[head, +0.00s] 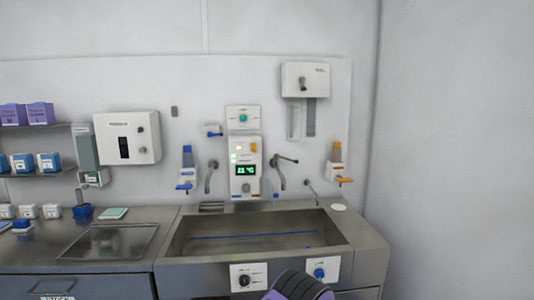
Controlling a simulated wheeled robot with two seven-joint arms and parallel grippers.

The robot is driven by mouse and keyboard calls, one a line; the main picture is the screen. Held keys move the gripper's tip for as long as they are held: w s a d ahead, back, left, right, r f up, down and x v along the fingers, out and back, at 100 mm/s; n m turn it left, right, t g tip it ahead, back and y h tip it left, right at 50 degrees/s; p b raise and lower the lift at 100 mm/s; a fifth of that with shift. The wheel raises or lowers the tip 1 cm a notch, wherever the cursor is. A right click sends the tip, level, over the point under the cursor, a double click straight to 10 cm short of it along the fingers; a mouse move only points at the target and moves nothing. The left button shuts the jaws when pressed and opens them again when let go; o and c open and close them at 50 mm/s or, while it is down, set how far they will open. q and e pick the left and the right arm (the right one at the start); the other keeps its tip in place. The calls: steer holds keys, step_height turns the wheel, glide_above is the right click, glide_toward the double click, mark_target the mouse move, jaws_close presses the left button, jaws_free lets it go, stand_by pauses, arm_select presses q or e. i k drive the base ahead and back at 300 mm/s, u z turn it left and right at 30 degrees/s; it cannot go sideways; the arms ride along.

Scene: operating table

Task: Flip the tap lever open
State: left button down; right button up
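A grey metal tap (280,176) curves up from the back of the steel sink, right of the central control panel. A thin dark lever (288,160) sticks out to the right from its top. A second curved grey tap (210,176) stands left of the panel, and a smaller spout (312,190) is at the right rear. Whether water runs is too small to tell. Neither of my grippers shows; only a dark rounded piece, apparently part of my own arm, is at the bottom edge in front of the sink.
The sink basin (245,240) is open in front of the taps. A control panel (245,168) with a green display is between them. Blue (187,172) and orange (337,165) dispensers hang on the wall at either side. A steel counter (60,250) extends left.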

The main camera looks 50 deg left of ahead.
mark_target(276, 156)
steer(key=u, duration=0.35)
steer(key=i, duration=0.35)
steer(key=u, duration=0.4)
